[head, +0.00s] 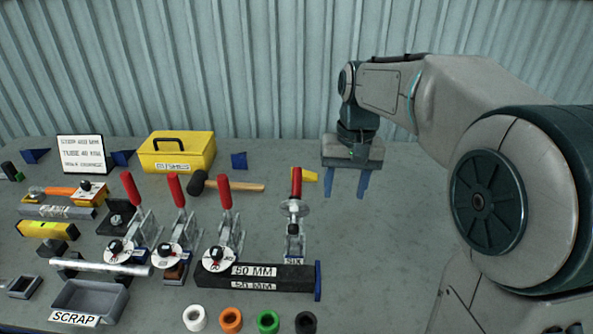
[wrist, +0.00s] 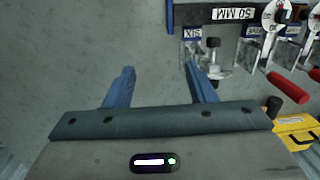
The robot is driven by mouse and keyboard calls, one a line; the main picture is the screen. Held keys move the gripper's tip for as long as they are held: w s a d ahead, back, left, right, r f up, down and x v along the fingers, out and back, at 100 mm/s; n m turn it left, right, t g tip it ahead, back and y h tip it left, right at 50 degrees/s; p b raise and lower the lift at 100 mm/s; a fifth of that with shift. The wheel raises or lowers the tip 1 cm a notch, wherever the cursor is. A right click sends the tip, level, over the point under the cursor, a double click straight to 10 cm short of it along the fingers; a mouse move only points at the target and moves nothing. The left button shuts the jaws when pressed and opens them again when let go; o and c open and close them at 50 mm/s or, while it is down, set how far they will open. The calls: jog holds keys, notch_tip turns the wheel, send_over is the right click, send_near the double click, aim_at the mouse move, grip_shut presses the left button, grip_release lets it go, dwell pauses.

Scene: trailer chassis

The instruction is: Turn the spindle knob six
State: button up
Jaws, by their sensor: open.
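The clamp labelled SIX (head: 294,228) stands on the bench, right of the other clamps, with its red handle (head: 296,183) upright. Its label plate (head: 293,262) lies at its front. A pale round disc shows near its top; I cannot tell the spindle knob clearly from the metal parts around it. In the wrist view the SIX label (wrist: 192,33) and the clamp's metal parts (wrist: 214,55) are just beyond my right fingertip. My gripper (head: 344,196) has two blue fingers pointing down, open and empty, above the bench to the right of the clamp. It also shows in the wrist view (wrist: 160,68).
Several red-handled clamps with white dials (head: 219,258) stand to the left. A black 50 MM bar (head: 270,278) with a blue end plate lies in front. Coloured rings (head: 268,321) line the front. A hammer (head: 225,186) and yellow toolbox (head: 177,155) lie behind. The bench right is clear.

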jog(key=w+a+r+g+p, duration=0.2)
jog(key=w+a+r, duration=0.15)
jog(key=w, duration=0.45)
jog(key=g+p, duration=0.2)
jog(key=p, duration=0.1)
send_near(295, 196)
jog(key=shift+n+y, duration=0.3)
jog(key=shift+y, duration=0.1)
jog(key=x, duration=0.9)
jog(key=shift+w+d+f, duration=0.2)
jog(key=shift+d+f, duration=0.15)
jog(key=shift+f, duration=0.1)
jog(key=shift+p, duration=0.3)
jog(key=c, duration=1)
